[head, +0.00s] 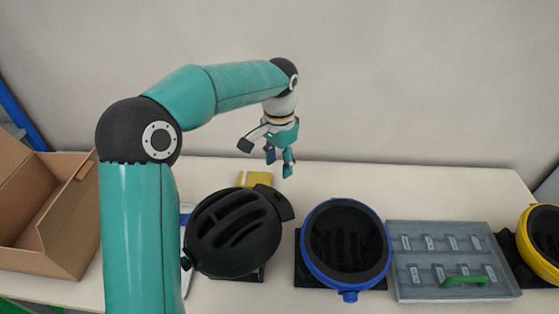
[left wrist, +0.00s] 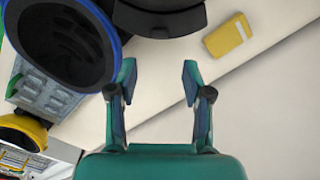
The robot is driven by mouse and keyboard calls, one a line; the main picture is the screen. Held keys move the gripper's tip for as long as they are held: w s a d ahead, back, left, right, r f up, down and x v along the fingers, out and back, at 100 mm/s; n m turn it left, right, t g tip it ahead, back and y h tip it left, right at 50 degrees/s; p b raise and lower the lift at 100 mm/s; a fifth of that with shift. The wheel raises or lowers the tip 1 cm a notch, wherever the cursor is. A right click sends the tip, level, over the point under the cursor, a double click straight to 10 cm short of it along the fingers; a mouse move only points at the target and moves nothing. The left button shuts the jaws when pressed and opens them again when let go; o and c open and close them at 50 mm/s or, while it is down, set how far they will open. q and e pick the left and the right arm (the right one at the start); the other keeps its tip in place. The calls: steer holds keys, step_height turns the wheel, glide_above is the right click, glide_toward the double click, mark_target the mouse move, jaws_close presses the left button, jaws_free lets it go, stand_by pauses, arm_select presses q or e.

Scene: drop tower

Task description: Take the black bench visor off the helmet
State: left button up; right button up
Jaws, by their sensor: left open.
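A black vented helmet (head: 232,235) sits on the bench left of centre in the head view. A black visor (head: 274,202) sticks out from its upper right side. In the left wrist view a dark curved visor edge (left wrist: 160,22) shows at the top, cut off by the frame. My left gripper (head: 280,163) hangs above the back of the bench, behind the visor and apart from it. In the left wrist view its two fingers (left wrist: 160,82) are spread, with nothing between them. My right gripper is not in view.
A blue-rimmed black bowl-like piece (head: 313,242) stands right of the helmet. Beyond it are a grey slotted tray (head: 409,286) with a green handle and a yellow-rimmed piece (head: 524,243). A yellow block (head: 254,180) lies behind the helmet. An open cardboard box (head: 62,225) stands left.

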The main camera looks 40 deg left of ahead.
mark_target(279, 193)
arm_select(q)
step_height(279, 193, down, 7)
steer(key=b, duration=0.5)
steer(key=shift+r, duration=0.15)
steer(key=shift+f+b, duration=1.2)
steer(key=shift+f, duration=0.5)
steer(key=c, duration=0.7)
